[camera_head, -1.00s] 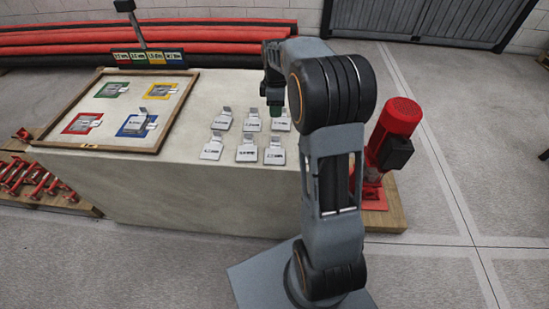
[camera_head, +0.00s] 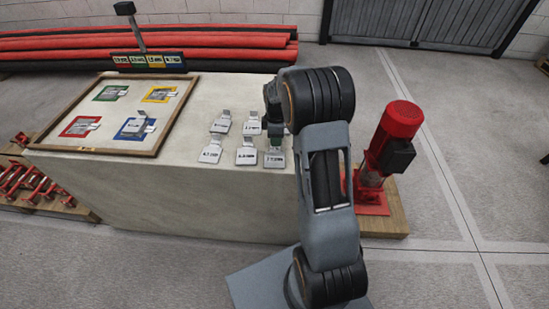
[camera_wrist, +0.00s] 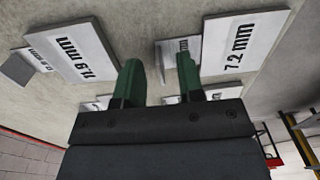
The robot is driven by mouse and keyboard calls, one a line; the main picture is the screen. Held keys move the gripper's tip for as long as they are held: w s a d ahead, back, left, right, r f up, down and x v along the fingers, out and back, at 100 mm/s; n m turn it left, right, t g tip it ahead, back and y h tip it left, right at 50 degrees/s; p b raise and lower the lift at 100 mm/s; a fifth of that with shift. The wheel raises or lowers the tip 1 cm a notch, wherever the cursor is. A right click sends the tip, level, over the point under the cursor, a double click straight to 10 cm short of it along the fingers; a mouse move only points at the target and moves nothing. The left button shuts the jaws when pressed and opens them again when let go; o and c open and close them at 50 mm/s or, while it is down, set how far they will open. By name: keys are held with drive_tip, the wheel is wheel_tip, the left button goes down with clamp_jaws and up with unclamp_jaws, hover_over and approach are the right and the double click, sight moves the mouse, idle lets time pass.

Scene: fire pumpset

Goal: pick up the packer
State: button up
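Several flat grey packers with upright tabs and printed sizes stand in two rows on the bench. The front-right packer (camera_head: 275,160) is right below my gripper (camera_head: 274,142). In the wrist view, my gripper (camera_wrist: 158,75) has its two green fingers apart. A packer marked 7.2 mm (camera_wrist: 238,45) lies beyond the right finger, and its small tab (camera_wrist: 172,48) shows between the fingers, nearer the right one. Another marked packer (camera_wrist: 75,50) lies left of the fingers. I cannot tell whether a finger touches the tab.
Other packers, such as the front-middle one (camera_head: 246,156) and front-left one (camera_head: 210,154), stand close by. A wood-framed board (camera_head: 60,145) with coloured squares, some holding packers, lies at left. A red pump (camera_head: 393,140) stands right of the bench. Red and black pipes lie behind.

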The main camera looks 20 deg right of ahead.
drive_tip(key=shift+f, duration=0.6)
drive_tip(key=shift+c, duration=0.2)
clamp_jaws()
